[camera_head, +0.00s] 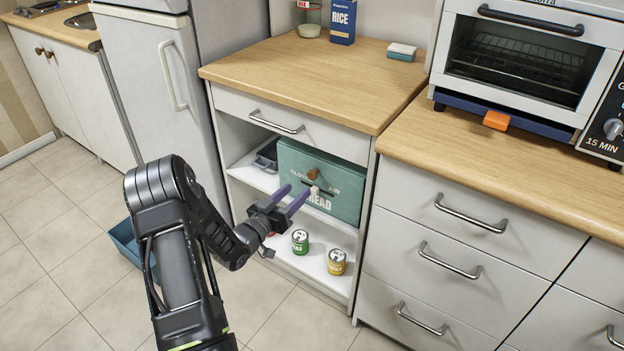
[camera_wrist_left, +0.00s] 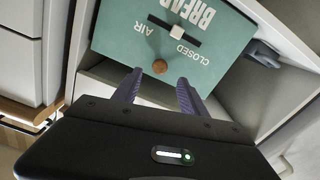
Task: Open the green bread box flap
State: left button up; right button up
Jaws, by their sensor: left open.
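The green bread box (camera_head: 346,190) stands on the upper shelf of the open cabinet, its flap shut and facing out. The flap has white lettering, a round wooden knob (camera_head: 313,174) and a dark slot with a white slider. In the left wrist view the flap (camera_wrist_left: 125,45) appears upside down, with the knob (camera_wrist_left: 159,66) and the slider (camera_wrist_left: 176,32) in sight. My left gripper (camera_head: 298,190) is open and empty in front of the flap. In the wrist view its purple fingers (camera_wrist_left: 160,76) point at the flap, the knob lined up between their tips. I see no contact.
A dark tray (camera_head: 266,156) sits left of the bread box. The wooden counter (camera_head: 300,75) is above, drawers (camera_head: 465,225) to the right, and a blue bin (camera_head: 127,240) on the floor.

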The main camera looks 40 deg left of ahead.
aim_at(311, 177)
pick_arm(q)
jog(key=w, duration=0.7)
jog(key=shift+w+a, duration=0.1)
jog(key=shift+w, duration=0.25)
grip_shut()
dwell(1.1)
